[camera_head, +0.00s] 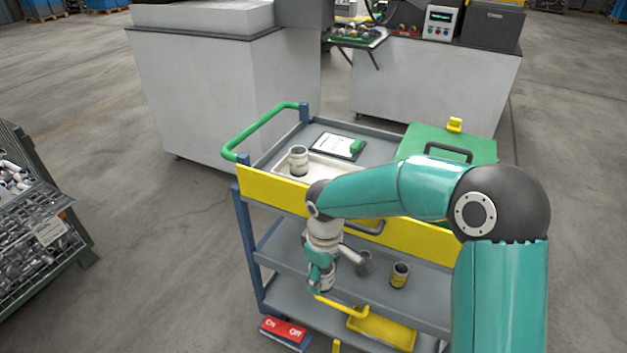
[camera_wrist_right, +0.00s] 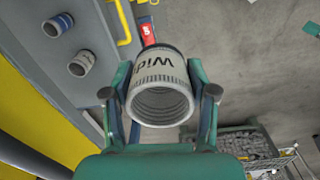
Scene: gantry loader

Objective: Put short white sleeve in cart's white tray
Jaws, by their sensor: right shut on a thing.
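My right gripper (camera_head: 322,284) is shut on a pale, white-grey threaded sleeve (camera_wrist_right: 161,98) with dark lettering and a dark far rim. In the head view this held sleeve (camera_head: 328,279) is mostly covered by the fingers, beside the cart's lower shelf. The cart's white tray (camera_head: 345,171) lies on the top deck, behind the yellow front panel, partly hidden by my right arm. A taller pale sleeve (camera_head: 298,161) stands in its left part. My left gripper is not in view.
A clipboard (camera_head: 337,146) and green case (camera_head: 450,143) sit on the top deck. A yellow tray (camera_head: 385,332) and red box (camera_head: 284,330) are low down. A wire bin (camera_head: 40,225) stands left.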

